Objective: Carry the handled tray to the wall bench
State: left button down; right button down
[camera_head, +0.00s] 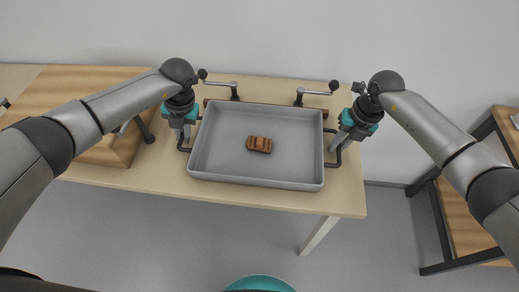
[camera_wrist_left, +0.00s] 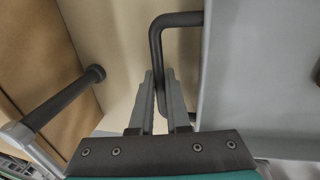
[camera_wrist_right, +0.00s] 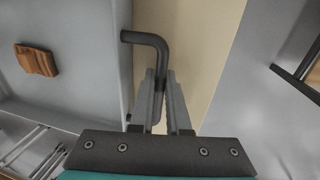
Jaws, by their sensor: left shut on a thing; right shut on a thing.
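The grey handled tray (camera_head: 225,140) is on or just above the light wooden table; I cannot tell which. A brown ridged sherd-like piece (camera_head: 259,144) lies inside it near the middle. My left gripper (camera_head: 186,140) is shut on the tray's left handle, a dark bent bar (camera_wrist_left: 160,40) that shows between its fingers in the left wrist view. My right gripper (camera_head: 338,143) is shut on the right handle, which also shows in the right wrist view (camera_wrist_right: 152,42). The brown piece appears in the right wrist view (camera_wrist_right: 37,60) too.
Two dark crank-like clamps (camera_head: 235,92) (camera_head: 299,97) stand behind the tray on the table (camera_head: 300,202). A wooden box or board (camera_head: 112,150) is at the left. A dark-framed wooden bench (camera_head: 465,215) stands at the right, with a floor gap between. A white wall closes the back.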

pick_arm(q)
jog(key=shift+f, duration=0.3)
pick_arm(e)
jog(key=shift+f, duration=0.3)
pick_arm(q)
jog(key=c, duration=0.9)
grip_release()
jog(key=shift+r, duration=0.1)
pick_arm(e)
jog(key=c, duration=0.9)
grip_release()
jog(key=shift+r, duration=0.1)
pick_arm(q)
jog(key=shift+r, duration=0.1)
pick_arm(e)
jog(key=shift+r, duration=0.1)
